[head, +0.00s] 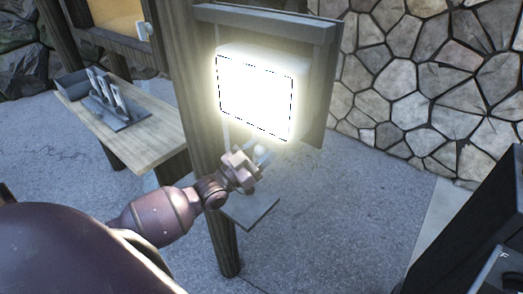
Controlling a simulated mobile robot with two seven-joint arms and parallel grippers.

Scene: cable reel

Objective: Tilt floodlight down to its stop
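The floodlight (255,95) glows bright white in the upper middle of the head view. It is mounted on a grey board (322,70) fixed to a wooden post (190,80). Glare washes out its housing, so its exact tilt is hard to read. My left gripper (246,163) is just below the floodlight's lower edge, beside a small pale rounded knob (261,154). I cannot tell whether the gripper touches the knob or whether its fingers are open or shut. My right gripper is not in view.
A small grey shelf (252,212) sticks out from the post below my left gripper. A wooden bench (150,140) at the left holds a grey rack of tools (112,105). A stone wall (420,80) stands behind. A dark box-like shape (470,220) fills the lower right.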

